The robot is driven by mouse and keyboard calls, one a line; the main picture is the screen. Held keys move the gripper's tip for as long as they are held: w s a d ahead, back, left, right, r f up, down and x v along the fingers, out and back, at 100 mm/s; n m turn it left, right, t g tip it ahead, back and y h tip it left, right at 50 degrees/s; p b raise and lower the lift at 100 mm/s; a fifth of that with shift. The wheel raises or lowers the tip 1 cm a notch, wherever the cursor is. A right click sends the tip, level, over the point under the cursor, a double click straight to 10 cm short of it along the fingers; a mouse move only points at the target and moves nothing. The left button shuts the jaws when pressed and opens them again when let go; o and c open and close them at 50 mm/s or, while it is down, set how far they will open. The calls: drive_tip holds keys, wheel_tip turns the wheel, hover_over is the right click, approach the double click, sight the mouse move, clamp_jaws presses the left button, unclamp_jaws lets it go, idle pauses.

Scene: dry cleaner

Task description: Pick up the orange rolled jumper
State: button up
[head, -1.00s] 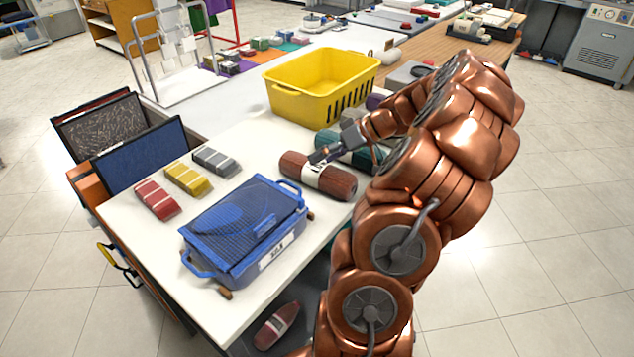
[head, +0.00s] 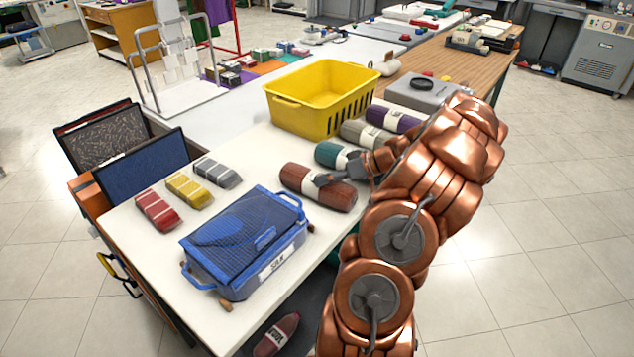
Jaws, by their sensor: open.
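The rolled jumper (head: 338,195) is rust-brown to dull orange with a pale band, and lies on its side on the white table. No brighter orange roll is in view. My gripper (head: 320,180) is open at the roll's middle, over the pale band, and hides part of it. Whether the fingers touch the roll or straddle it cannot be told.
A teal roll (head: 328,154), a beige roll (head: 362,134) and a purple roll (head: 392,118) lie behind. A yellow basket (head: 310,115) stands behind left. A blue lidded basket (head: 235,255) sits in front; red, yellow and grey folded bundles (head: 188,188) lie left.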

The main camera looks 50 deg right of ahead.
drive_tip(key=shift+x, duration=0.8)
drive_tip(key=c, duration=1.5)
